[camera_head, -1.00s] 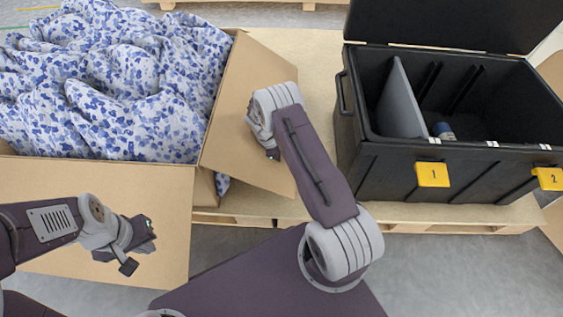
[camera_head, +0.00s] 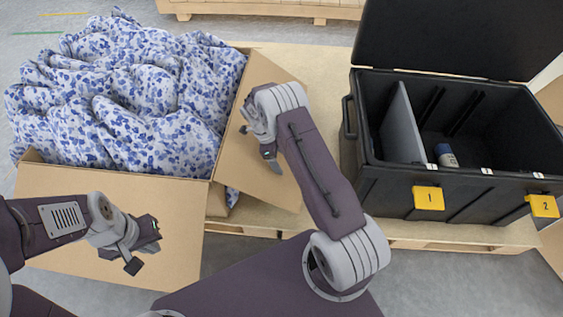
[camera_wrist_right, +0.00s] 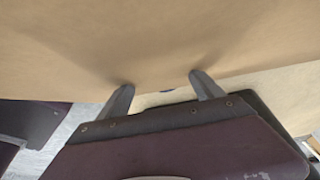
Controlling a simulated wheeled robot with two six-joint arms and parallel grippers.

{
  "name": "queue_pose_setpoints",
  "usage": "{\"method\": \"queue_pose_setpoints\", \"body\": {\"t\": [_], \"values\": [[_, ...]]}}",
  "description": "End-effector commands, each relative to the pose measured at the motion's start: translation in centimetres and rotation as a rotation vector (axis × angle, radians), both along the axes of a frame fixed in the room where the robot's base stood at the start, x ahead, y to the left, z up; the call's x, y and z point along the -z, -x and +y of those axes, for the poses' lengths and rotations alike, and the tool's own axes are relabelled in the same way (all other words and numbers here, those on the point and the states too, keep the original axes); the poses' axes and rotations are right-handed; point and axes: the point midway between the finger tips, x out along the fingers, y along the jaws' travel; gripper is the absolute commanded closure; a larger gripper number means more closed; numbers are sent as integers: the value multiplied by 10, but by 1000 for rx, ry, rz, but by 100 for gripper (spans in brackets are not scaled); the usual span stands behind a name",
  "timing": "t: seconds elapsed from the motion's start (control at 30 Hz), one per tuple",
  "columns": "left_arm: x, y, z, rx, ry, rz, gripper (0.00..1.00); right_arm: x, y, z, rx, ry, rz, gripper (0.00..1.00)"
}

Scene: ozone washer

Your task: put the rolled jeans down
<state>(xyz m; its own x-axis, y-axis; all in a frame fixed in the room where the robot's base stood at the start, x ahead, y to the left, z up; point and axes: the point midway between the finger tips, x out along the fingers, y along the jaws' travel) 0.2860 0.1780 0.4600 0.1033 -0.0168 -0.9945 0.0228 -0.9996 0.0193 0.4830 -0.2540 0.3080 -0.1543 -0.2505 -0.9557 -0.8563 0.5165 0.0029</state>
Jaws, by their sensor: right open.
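No rolled jeans can be made out in either view. My right gripper (camera_head: 264,150) is in front of a raised flap of the cardboard box in the head view. In the right wrist view its two fingers (camera_wrist_right: 162,88) stand apart with nothing seen between them but cardboard and a small dark spot. My left gripper (camera_head: 146,248) is over the box's front flap, at lower left, holding nothing that I can see; its jaw opening is unclear. A small blue-and-white item (camera_head: 446,155) lies in the right compartment of the black bin (camera_head: 385,185).
The cardboard box (camera_head: 110,205) is heaped with blue-patterned white cloth (camera_head: 130,100). Its side flap (camera_head: 285,175) leans out toward the bin. The bin has an open lid (camera_head: 450,40), a grey divider (camera_head: 402,125) and yellow tags 1 (camera_head: 428,198) and 2 (camera_head: 543,206). A wooden pallet lies underneath.

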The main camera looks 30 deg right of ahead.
Motion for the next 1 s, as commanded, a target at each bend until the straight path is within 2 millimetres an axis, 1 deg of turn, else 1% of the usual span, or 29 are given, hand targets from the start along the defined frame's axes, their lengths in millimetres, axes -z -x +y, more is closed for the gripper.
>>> {"method": "queue_pose_setpoints", "body": {"t": [0.07, 0.17, 0.2, 0.27, 0.3, 0.37, 0.4, 0.5, 0.6, 0.7, 0.73, 1.0], "values": [[0, 0, 0, 0, 0, 0, 100, -10, 3, 4, -73, -23, 7, 24], [0, 0, 0, 0, 0, 0, 100, -44, 18, 17, -349, -106, 35, 24], [0, 0, 0, 0, 0, 0, 100, -61, 30, 25, -508, -148, 46, 24], [1, 0, 0, 0, 0, 0, 100, -86, 51, 36, -769, -203, 56, 24], [1, 0, 0, 0, 0, 0, 100, -101, 67, 43, -944, -231, 61, 24], [1, 0, 0, 0, 0, 0, 100, -119, 93, 53, -1200, -258, 63, 24], [1, 0, 0, 0, 0, 0, 100, -129, 110, 58, -1361, -267, 65, 24], [1, 0, 0, 0, 0, 0, 100, -144, 151, 68, -1703, -261, 69, 24], [1, 0, 0, 0, 0, 0, 100, -150, 179, 73, -1934, -237, 77, 24], [1, 0, 0, 0, 0, 0, 100, -152, 193, 75, -2053, -221, 84, 24], [1, 0, 0, 0, 0, 0, 100, -152, 195, 76, -2070, -219, 86, 24], [0, 0, 0, 0, 0, 0, 100, -152, 197, 76, -2086, -219, 89, 24]]}}
